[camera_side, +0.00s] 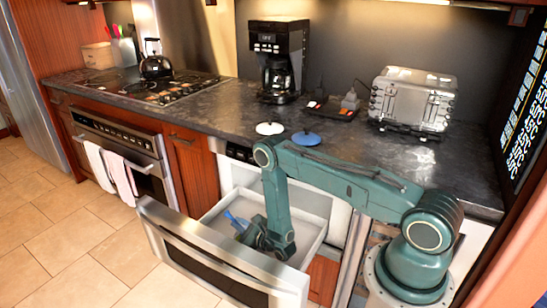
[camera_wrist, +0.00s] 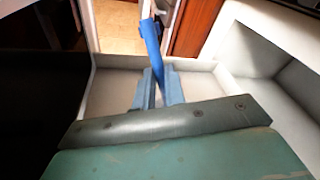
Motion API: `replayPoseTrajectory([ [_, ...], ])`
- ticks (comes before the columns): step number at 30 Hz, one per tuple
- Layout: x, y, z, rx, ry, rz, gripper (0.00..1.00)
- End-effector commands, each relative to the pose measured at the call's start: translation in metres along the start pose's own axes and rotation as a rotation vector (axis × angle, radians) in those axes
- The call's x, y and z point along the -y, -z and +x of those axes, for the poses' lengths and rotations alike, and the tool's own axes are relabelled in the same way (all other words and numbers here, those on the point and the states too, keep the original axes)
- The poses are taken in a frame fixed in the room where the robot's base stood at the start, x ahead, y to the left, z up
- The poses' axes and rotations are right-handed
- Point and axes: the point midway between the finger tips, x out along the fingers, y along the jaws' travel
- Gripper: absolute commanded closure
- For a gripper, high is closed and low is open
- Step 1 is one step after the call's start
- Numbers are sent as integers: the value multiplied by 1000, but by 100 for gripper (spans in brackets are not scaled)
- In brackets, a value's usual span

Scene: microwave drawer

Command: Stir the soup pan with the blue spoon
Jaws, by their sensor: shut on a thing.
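My gripper (camera_wrist: 160,80) is shut on the blue spoon (camera_wrist: 152,40), which rises from between the two fingers in the wrist view. In the side view my gripper (camera_side: 245,230) is low inside the open microwave drawer (camera_side: 213,219), near its left part. The blue spoon (camera_side: 231,217) shows there as a small blue shape by the fingers. I cannot make out a soup pan in either view.
The drawer's front panel (camera_side: 220,262) and pale side walls surround my gripper. On the counter (camera_side: 222,107) above are a white disc (camera_side: 269,128), a blue disc (camera_side: 305,139), a coffee maker (camera_side: 277,60) and a toaster (camera_side: 412,98). A kettle (camera_side: 155,62) stands on the stovetop.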

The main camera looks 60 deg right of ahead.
Motion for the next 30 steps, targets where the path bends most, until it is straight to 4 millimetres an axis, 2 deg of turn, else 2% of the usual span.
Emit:
replayPoseTrajectory([
  [12,-6,14,3,1,0,0,100],
  [30,-6,15,0,1,0,0,100],
])
